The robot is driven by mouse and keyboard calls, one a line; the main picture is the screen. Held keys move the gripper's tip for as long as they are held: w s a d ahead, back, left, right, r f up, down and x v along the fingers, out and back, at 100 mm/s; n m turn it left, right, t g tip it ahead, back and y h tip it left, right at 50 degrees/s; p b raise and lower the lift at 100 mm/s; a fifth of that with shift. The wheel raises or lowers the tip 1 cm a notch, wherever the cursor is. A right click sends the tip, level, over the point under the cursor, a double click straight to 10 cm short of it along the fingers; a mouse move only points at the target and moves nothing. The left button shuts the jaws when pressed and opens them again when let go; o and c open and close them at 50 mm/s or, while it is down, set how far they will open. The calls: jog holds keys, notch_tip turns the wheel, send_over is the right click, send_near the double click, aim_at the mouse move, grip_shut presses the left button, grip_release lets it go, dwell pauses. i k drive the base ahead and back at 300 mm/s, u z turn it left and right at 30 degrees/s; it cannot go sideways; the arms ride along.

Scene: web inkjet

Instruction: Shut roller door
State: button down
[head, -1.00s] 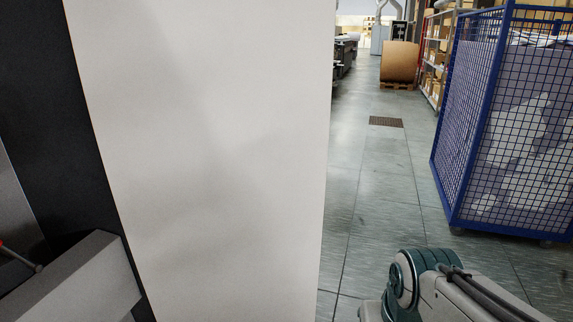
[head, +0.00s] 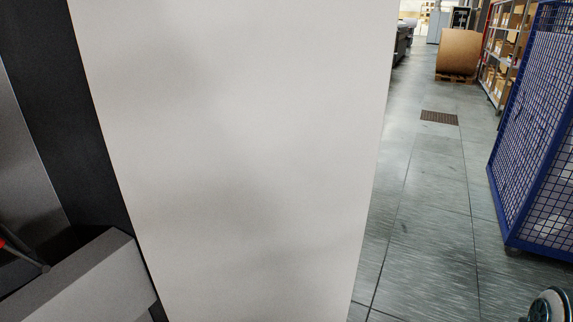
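I cannot make out a roller door in the head view. A large plain off-white panel (head: 235,150) fills the middle of the view, close in front of me. I cannot tell whether it belongs to the door or to a machine. My gripper is not in view. Only a small rounded piece of my arm shows at the bottom right corner.
At left are a dark panel, a grey ledge (head: 85,280) and a red-tipped rod (head: 18,250). To the right are open floor (head: 425,210), a floor grate (head: 439,118), a blue mesh cage (head: 540,130), a large brown roll (head: 458,52) and shelves (head: 505,50).

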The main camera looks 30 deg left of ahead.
aim_at(242, 138)
jog(key=i, duration=3.35)
jog(key=u, duration=3.9)
jog(key=i, duration=0.35)
jog(key=u, duration=0.75)
